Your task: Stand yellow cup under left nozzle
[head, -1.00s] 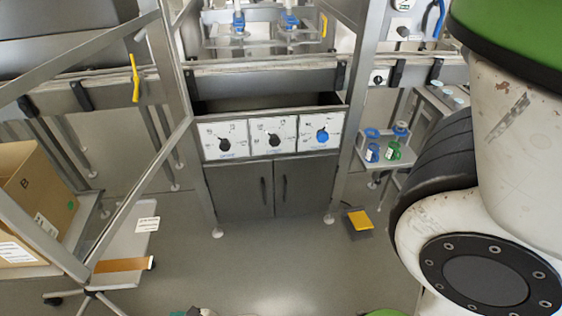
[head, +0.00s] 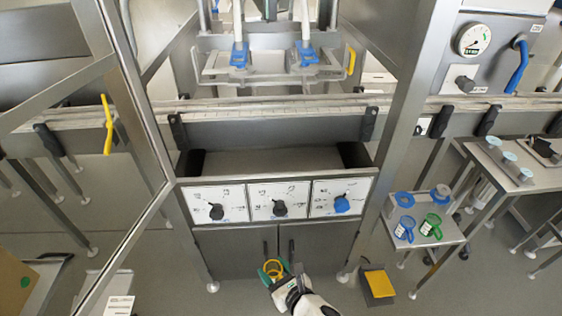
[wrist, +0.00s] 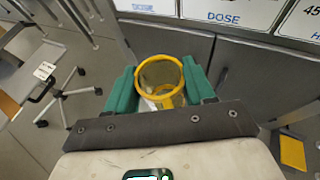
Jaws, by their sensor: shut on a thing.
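The yellow cup (wrist: 160,73) is clear with a yellow rim, and the green fingers of my gripper (wrist: 161,88) are shut on it from both sides in the wrist view. The cup looks empty. In the head view the cup (head: 273,268) and my gripper (head: 275,272) are low, in front of the machine's cabinet doors. The left nozzle (head: 239,54) has a blue tip and hangs above the machine's trough, with the right nozzle (head: 304,52) beside it. The cup is well below and in front of the nozzles.
A front panel (head: 277,200) with three dials lies between cup and nozzles. Steel posts frame the opening, with a slanted frame bar (head: 130,110) at left. A yellow pedal (head: 379,283) is on the floor.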

